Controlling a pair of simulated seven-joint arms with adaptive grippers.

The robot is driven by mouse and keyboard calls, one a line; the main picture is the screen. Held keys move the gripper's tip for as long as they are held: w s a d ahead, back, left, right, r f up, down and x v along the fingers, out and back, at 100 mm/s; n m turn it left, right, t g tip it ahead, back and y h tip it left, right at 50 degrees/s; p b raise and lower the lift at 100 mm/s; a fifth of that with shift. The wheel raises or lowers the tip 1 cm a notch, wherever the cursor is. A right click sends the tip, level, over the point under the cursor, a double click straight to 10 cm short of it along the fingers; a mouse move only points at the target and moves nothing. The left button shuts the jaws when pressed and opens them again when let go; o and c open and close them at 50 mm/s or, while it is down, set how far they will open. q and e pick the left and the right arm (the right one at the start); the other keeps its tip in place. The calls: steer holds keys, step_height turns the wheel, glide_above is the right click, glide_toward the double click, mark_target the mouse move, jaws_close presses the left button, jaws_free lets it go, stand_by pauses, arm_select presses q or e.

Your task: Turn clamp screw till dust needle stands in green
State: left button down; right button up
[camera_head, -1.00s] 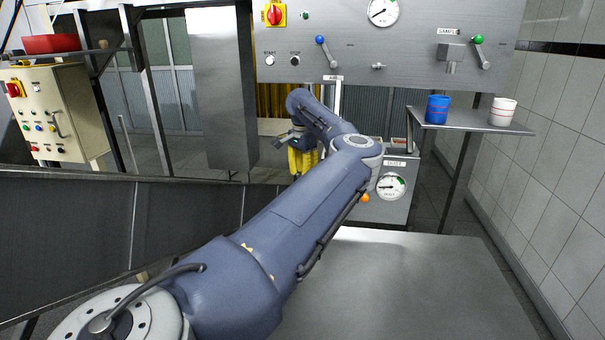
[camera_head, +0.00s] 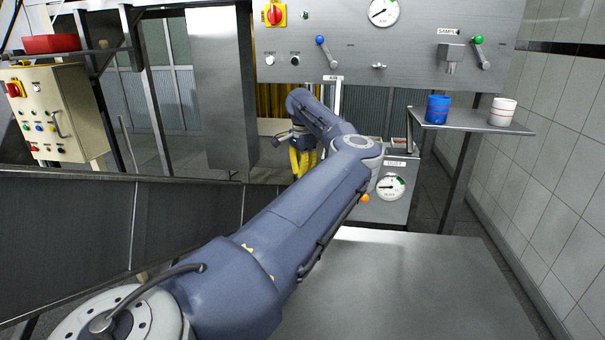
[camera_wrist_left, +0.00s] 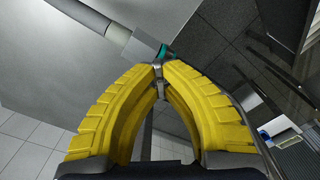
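The dust gauge (camera_head: 391,187) is a white dial under a DUST label on a grey box. Its needle points left, and the green band is at upper right, so the needle is outside green. An orange knob (camera_head: 365,198) shows just left of the dial, beside my arm's edge. I cannot tell whether it is the clamp screw. My left gripper (camera_head: 303,164) has yellow fingers and points downward, left of the box. In the left wrist view its fingertips (camera_wrist_left: 160,66) meet beside a grey block (camera_wrist_left: 148,46) with a teal ring. My right gripper is not in view.
A steel panel (camera_head: 420,45) with a top gauge, blue lever and green lever spans the back. Blue (camera_head: 437,109) and white (camera_head: 502,111) cups stand on a right shelf (camera_head: 470,121). A bare steel table (camera_head: 410,290) lies in front. A cream control box (camera_head: 55,115) stands left.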

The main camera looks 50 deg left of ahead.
arm_select(q)
steer(key=m, duration=0.4)
steer(key=shift+m, duration=0.3)
steer(key=m, duration=0.4)
steer(key=shift+m, duration=0.3)
steer(key=m, duration=0.4)
steer(key=shift+m, duration=2.4)
steer(key=c, duration=1.6)
jaws_free()
steer(key=shift+o, duration=0.2)
